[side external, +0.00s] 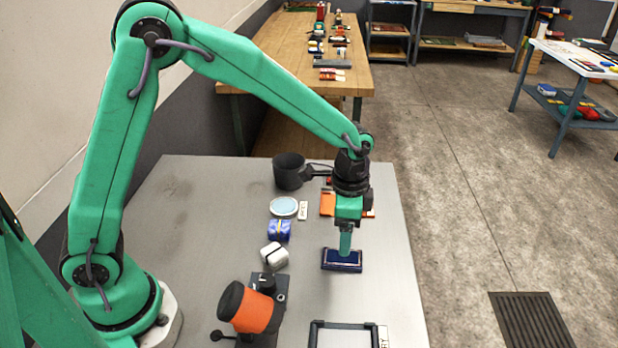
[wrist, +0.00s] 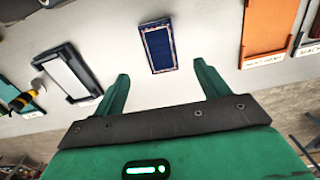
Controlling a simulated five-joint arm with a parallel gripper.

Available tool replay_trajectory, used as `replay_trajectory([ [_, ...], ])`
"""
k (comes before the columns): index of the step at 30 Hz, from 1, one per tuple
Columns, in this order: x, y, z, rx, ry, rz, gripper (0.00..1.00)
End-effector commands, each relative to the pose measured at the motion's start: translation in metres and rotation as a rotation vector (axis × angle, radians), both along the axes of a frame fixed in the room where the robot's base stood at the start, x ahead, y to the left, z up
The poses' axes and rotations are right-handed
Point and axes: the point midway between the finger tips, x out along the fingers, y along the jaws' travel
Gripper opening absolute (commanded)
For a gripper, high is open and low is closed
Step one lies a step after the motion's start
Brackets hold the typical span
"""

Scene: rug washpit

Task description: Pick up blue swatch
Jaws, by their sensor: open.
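The blue swatch (side external: 342,261) is a dark blue rectangle with a pale patterned border, lying flat on the grey table. In the wrist view the blue swatch (wrist: 158,47) sits ahead of my gripper, roughly centred between the fingers and apart from both. My gripper (wrist: 160,85) is open and empty, with one green finger on each side. In the side view my gripper (side external: 346,250) points down close over the swatch's far side; the exact height gap cannot be told.
An orange swatch (wrist: 269,30) lies to the right in the wrist view. A dark frame (side external: 346,326) lies at the table's front. A white block (side external: 274,256), blue roll (side external: 279,230), light-blue disc (side external: 284,207) and black cup (side external: 289,171) stand left of my gripper.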

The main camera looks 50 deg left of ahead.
Motion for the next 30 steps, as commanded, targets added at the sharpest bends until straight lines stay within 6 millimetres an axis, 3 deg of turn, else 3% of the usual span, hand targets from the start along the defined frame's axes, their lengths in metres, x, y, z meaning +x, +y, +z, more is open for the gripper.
replay_trajectory([
  [9,-0.001,0.001,-0.023,0.001,0.002,0.001,0.75],
  [20,-0.001,0.001,-0.033,0.001,0.002,0.002,0.75],
  [30,0.0,0.002,-0.07,0.002,0.003,0.002,0.75],
])
